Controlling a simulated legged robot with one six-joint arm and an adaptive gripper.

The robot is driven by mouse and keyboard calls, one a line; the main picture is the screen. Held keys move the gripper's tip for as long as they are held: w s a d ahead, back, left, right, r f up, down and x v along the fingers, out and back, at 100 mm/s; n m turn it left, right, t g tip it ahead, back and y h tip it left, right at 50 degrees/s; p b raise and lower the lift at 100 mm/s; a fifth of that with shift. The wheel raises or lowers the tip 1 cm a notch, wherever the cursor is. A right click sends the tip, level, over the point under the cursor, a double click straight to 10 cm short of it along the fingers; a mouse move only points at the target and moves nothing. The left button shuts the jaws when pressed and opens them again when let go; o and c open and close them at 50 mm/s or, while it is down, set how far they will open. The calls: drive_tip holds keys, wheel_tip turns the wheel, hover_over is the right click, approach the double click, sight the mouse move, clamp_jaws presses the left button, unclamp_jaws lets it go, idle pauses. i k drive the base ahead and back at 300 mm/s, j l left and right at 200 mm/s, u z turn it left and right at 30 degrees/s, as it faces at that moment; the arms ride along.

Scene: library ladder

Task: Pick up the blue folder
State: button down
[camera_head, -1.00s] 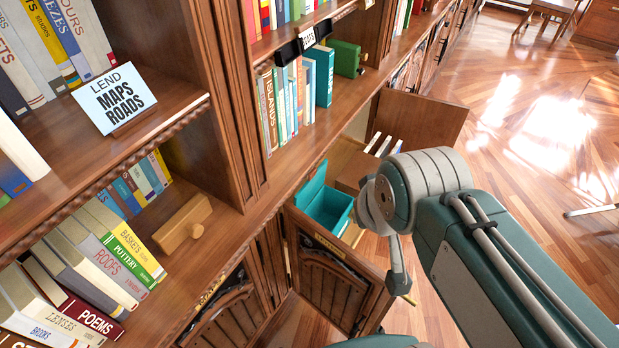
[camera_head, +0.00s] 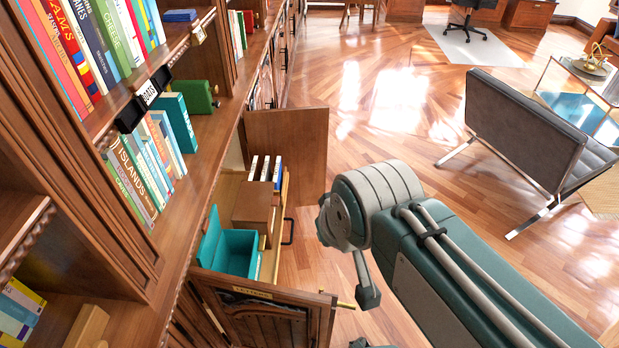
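I cannot make out a blue folder for certain. A narrow blue spine (camera_head: 277,171) shows at the right end of a row of white-spined files (camera_head: 258,168). The row stands in the pulled-out drawer (camera_head: 281,210) of the open cabinet, behind a brown box (camera_head: 254,205). Only the spines' upper parts show. My teal and grey arm fills the lower middle and right, to the right of the drawer. I cannot make out my gripper's fingers in the picture.
An open-lidded teal box (camera_head: 240,252) sits in the front of the drawer. Open cabinet doors (camera_head: 286,150) (camera_head: 262,310) stand behind and in front of it. Bookshelves (camera_head: 110,180) line the left. A grey bench (camera_head: 520,130) stands at the right. Wooden floor between is clear.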

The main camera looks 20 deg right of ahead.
sight(277, 175)
drive_tip(key=z, duration=0.2)
drive_tip(key=l, duration=1.5)
drive_tip(key=i+l+u, duration=0.1)
drive_tip(key=i+l, duration=0.7)
drive_tip(key=i+j, duration=0.8)
drive_tip(key=i, duration=0.25)
